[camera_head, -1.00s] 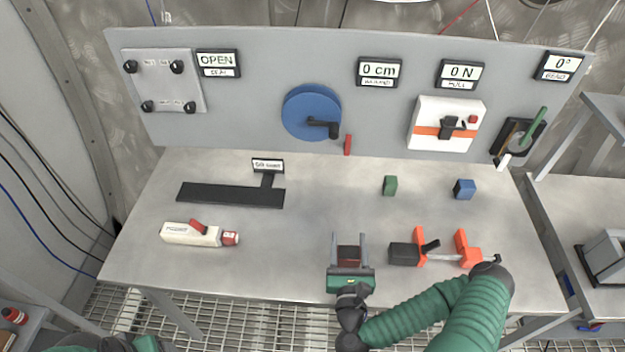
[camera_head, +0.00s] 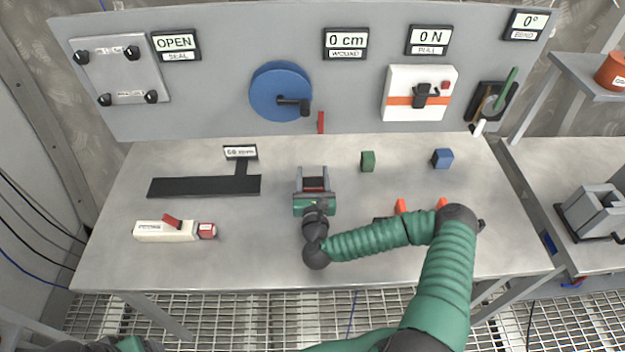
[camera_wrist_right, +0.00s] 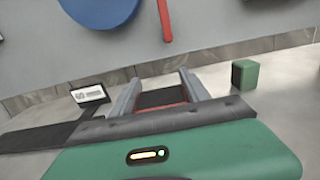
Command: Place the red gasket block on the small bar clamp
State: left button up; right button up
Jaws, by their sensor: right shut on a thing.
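My right gripper (camera_head: 313,174) is over the middle of the table, shut on the red gasket block (camera_head: 315,184). Only a dark and red part of the block shows between the fingers, and it also shows in the right wrist view (camera_wrist_right: 162,97). The small bar clamp has orange jaws (camera_head: 400,206) and lies right of the gripper. My right arm hides most of it. My left gripper is not in view.
A green block (camera_head: 368,161) and a blue block (camera_head: 442,158) stand right of the gripper. A black flat T-shaped piece (camera_head: 205,187) and a white-and-red tool (camera_head: 165,230) lie left. A blue wheel with a crank (camera_head: 280,90) is on the back panel.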

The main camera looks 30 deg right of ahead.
jog(key=shift+f, duration=1.3)
jog(key=o, duration=1.6)
